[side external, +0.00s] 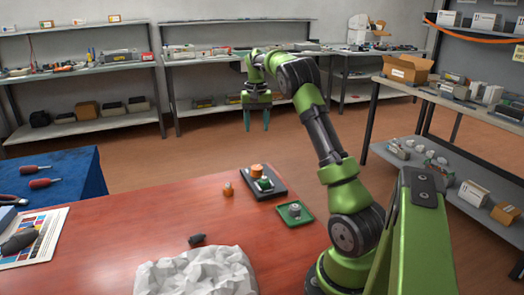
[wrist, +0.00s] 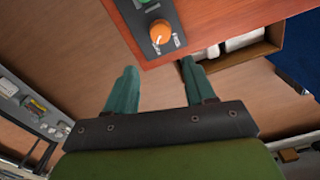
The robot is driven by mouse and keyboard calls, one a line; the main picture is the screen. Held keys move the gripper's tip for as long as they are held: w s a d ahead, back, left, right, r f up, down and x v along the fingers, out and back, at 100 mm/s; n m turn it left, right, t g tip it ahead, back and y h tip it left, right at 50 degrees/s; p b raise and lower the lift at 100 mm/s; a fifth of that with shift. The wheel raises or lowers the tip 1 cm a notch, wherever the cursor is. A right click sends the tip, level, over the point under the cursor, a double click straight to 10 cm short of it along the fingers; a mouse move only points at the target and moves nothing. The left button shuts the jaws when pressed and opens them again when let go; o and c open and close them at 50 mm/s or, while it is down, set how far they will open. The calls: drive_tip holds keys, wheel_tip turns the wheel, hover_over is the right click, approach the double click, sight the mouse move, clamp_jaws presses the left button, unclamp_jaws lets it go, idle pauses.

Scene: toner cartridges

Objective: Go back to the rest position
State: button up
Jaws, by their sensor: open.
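My gripper (side external: 256,124) hangs in the air beyond the far edge of the red-brown table (side external: 130,218), well above the floor. Its two teal fingers point down, apart, with nothing between them. In the wrist view my gripper (wrist: 158,72) also shows open and empty. The dark tray (side external: 277,190) lies near the table's far right part and carries an orange round piece (side external: 257,170) and a green piece with a pale top (side external: 265,184). The orange piece also shows in the wrist view (wrist: 160,32), beyond the fingers and apart from them.
A small orange piece (side external: 228,189) and a green square base with a grey knob (side external: 295,213) lie by the tray. A crumpled whitish lump (side external: 197,271) and a small dark piece (side external: 197,239) are nearer. Loaded shelves (side external: 400,84) stand right and behind.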

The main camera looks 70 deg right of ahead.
drive_tip(key=shift+d+r, duration=0.1)
drive_tip(key=shift+r, duration=0.05)
drive_tip(key=s+a+r+n+t, duration=0.2)
drive_tip(key=a, duration=1)
drive_tip(key=s+a+r+n+t, duration=0.1)
drive_tip(key=s+a+t, duration=0.1)
drive_tip(key=a, duration=1.1)
drive_tip(key=s+a+n+t+y, duration=0.1)
drive_tip(key=s+a+n, duration=0.1)
drive_tip(key=s+a, duration=0.2)
drive_tip(key=s+a+r+n+t+y, duration=0.1)
drive_tip(key=s+a, duration=0.4)
drive_tip(key=a, duration=0.6)
drive_tip(key=shift+s+r+n+t, duration=0.25)
drive_tip(key=shift+n+t, duration=0.35)
drive_tip(key=shift+n, duration=0.3)
